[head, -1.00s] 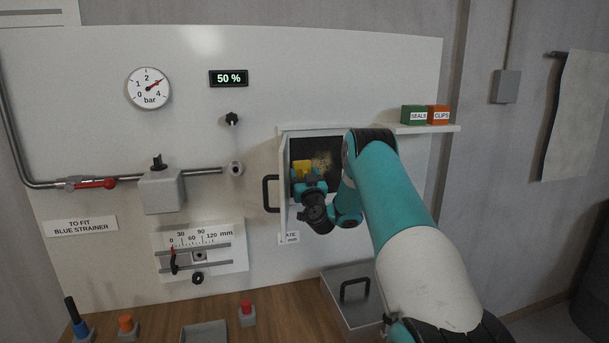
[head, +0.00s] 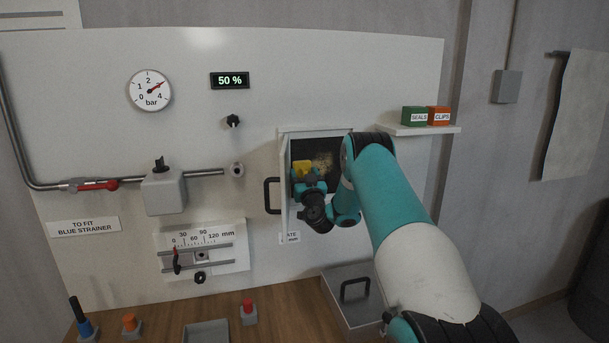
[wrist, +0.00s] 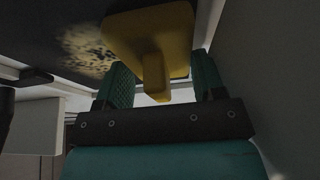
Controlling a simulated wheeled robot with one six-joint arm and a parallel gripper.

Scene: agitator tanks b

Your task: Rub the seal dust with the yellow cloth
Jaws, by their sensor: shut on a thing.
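The yellow cloth (head: 302,167) looks like a flat yellow pad with a stub handle. It also shows large in the wrist view (wrist: 150,40). My gripper (wrist: 157,90) is shut on its stub, one finger on each side; it also shows in the head view (head: 305,178). The seal dust (head: 322,161) is a speckled tan patch on the dark back of the open wall cabinet. In the wrist view the dust (wrist: 85,50) lies just left of the pad. The pad is at or close to the dark surface; I cannot tell whether it touches.
The cabinet's open door (head: 284,185) with a black handle stands left of my gripper. A shelf (head: 425,130) with a green and an orange box is at the upper right. Below is a wooden bench (head: 285,318) with a lidded grey box (head: 345,310).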

